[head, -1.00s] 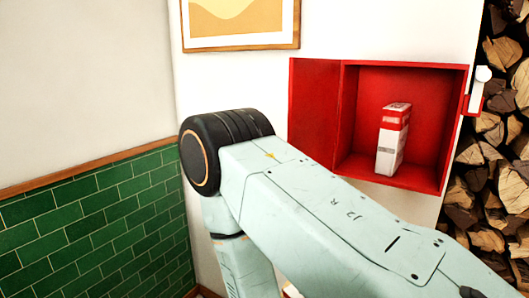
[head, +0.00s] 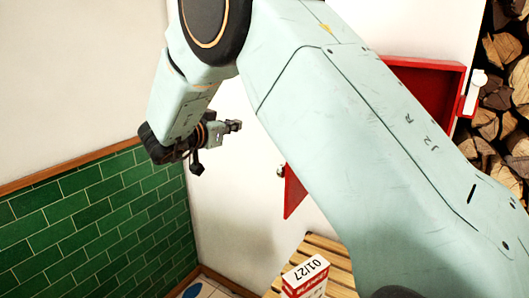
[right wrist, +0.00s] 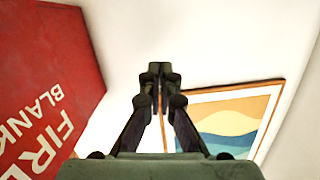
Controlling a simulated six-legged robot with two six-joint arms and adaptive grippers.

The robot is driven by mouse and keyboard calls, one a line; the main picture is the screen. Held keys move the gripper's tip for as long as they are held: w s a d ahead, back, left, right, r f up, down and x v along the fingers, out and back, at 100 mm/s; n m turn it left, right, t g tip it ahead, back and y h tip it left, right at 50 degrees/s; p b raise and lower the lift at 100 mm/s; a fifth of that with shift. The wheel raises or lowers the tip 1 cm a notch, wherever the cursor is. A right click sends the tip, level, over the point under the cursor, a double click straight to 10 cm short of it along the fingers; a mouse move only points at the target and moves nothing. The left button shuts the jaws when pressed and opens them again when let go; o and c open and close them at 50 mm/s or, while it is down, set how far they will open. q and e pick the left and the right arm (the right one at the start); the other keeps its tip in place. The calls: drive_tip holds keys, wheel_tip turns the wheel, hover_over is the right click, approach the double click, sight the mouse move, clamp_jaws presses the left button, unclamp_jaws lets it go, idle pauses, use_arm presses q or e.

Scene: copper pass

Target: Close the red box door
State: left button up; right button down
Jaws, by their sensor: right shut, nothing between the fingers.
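The red box (head: 425,85) is on the white wall at the upper right of the head view, mostly behind my right arm. Its door stands open, swung out to the left; a lower corner of the red door (head: 292,195) shows below my arm, with a small round knob (head: 281,172) by its edge. In the right wrist view the door's lettered face (right wrist: 45,70) fills the left side. My right gripper (head: 238,126) is left of the door and apart from it, its fingers (right wrist: 160,72) shut and empty. The box's inside is mostly hidden. My left gripper is out of view.
A white latch (head: 474,92) sits at the box's right edge, beside stacked firewood (head: 500,150). A red and white packet (head: 305,278) stands on a slatted wooden bench (head: 340,270). A framed picture (right wrist: 225,115) hangs on the wall. Green tiles (head: 80,215) line the left wall.

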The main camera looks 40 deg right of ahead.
drive_tip(key=s+r+m+g+y, duration=0.2)
drive_tip(key=s+r+m+g, duration=0.25)
drive_tip(key=r, duration=0.25)
drive_tip(key=s+a+n+g+y+p, duration=0.1)
drive_tip(key=s+a+n+g+y, duration=0.5)
drive_tip(key=a, duration=0.5)
drive_tip(key=s+d+f+m+t+y+b, duration=0.1)
drive_tip(key=s+d+f+b, duration=0.1)
drive_tip(key=s+d+f, duration=0.4)
wheel_tip(320, 180, down, 2)
drive_tip(key=shift+s+d+f, duration=0.25)
drive_tip(key=shift+w+m, duration=0.1)
drive_tip(key=shift+m, duration=0.15)
